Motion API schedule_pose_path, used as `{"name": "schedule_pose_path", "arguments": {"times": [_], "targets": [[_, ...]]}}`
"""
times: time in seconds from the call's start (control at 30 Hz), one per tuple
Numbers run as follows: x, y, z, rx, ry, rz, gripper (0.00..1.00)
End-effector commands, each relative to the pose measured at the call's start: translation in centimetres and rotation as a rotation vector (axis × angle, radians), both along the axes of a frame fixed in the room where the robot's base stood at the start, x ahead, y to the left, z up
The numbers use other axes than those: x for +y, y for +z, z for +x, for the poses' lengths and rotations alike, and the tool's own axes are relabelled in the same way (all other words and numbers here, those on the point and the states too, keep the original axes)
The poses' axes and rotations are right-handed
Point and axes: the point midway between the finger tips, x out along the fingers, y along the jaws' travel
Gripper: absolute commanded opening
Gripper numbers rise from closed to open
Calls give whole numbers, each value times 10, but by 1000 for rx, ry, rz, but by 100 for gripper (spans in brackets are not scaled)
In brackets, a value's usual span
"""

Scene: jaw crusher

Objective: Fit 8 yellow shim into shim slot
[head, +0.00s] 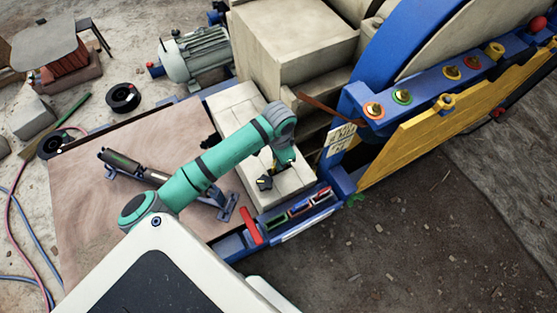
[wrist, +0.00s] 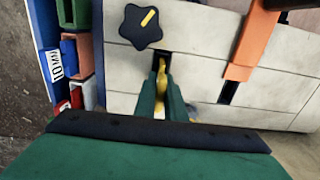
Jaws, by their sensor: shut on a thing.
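My gripper (wrist: 161,98) points at the pale block face in the wrist view. Its green fingers are shut on the yellow shim (wrist: 161,76), a narrow strip of which shows between them. Just beyond the fingertips is a dark narrow slot (wrist: 163,54) in the pale face, in line with the shim. I cannot tell whether the shim's tip is inside the slot. In the head view my gripper (head: 283,163) is over the pale block (head: 285,187), and the shim is mostly hidden. A second dark slot (wrist: 228,92) lies to the right, below an orange bar.
A black knob with a yellow mark (wrist: 143,27) sits left of the slot. The orange bar (wrist: 252,46) stands close on the right. A blue rack (head: 290,214) of coloured shims lies in front of the block; its "10 MM" label (wrist: 57,66) shows at the left.

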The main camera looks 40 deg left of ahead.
Motion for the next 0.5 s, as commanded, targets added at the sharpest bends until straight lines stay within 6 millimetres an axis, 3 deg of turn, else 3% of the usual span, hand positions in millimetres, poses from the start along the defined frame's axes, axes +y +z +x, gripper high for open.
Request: {"name": "schedule_pose_path", "arguments": {"times": [0.5], "targets": [[0, -13, 0, 0, 1, 0, 0]]}}
